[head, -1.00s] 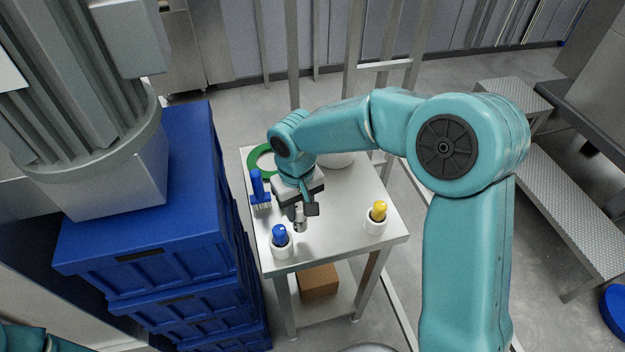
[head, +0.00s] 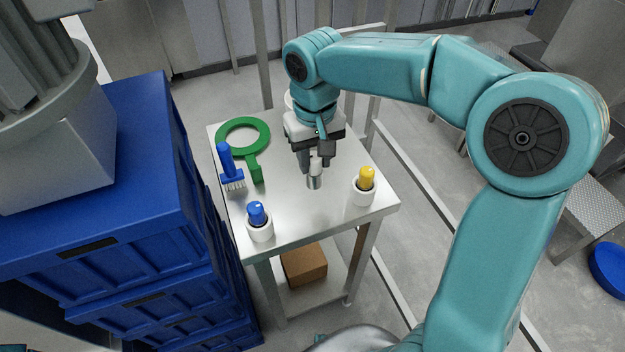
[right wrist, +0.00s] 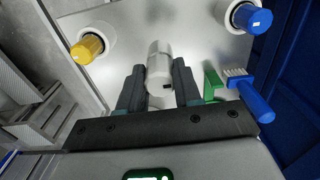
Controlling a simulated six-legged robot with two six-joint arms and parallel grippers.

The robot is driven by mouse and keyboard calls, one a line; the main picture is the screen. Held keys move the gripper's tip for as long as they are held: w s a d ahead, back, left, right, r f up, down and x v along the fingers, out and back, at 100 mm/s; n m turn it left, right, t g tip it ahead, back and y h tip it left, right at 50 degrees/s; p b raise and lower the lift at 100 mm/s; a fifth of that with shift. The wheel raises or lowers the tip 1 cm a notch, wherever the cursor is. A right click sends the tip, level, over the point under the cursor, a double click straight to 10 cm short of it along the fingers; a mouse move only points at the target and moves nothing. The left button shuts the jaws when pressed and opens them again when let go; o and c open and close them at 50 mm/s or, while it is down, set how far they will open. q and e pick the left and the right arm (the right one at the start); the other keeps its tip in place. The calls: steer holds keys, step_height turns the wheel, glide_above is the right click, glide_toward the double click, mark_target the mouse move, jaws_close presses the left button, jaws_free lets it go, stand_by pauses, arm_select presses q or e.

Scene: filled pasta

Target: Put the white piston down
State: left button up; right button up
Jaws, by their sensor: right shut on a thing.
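The white piston (head: 315,170) is a small white and metallic grey cylinder. My right gripper (head: 316,158) is shut on it and points down over the steel table (head: 300,222). In the right wrist view the piston (right wrist: 159,62) stands out between the two dark fingers of the gripper (right wrist: 159,85). Its lower end is close to the table top; I cannot tell whether it touches. My left gripper is not in view.
A blue-topped white holder (head: 259,230) stands front left and a yellow-topped one (head: 363,194) at the right. A green ring-shaped tool (head: 258,167) and a blue brush (head: 227,165) are at the left. Blue crates (head: 120,190) stand beside the table. Table between the holders is clear.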

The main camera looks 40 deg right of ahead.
mark_target(314, 180)
steer(key=f, duration=0.7)
steer(key=shift+w+f, duration=0.15)
steer(key=shift+w, duration=0.05)
steer(key=shift+s, duration=0.1)
steer(key=o, duration=1.1)
steer(key=shift+c, duration=0.2)
step_height(314, 180, up, 12)
steer(key=shift+r+p, duration=0.1)
steer(key=shift+p, duration=0.3)
steer(key=shift+s, duration=0.1)
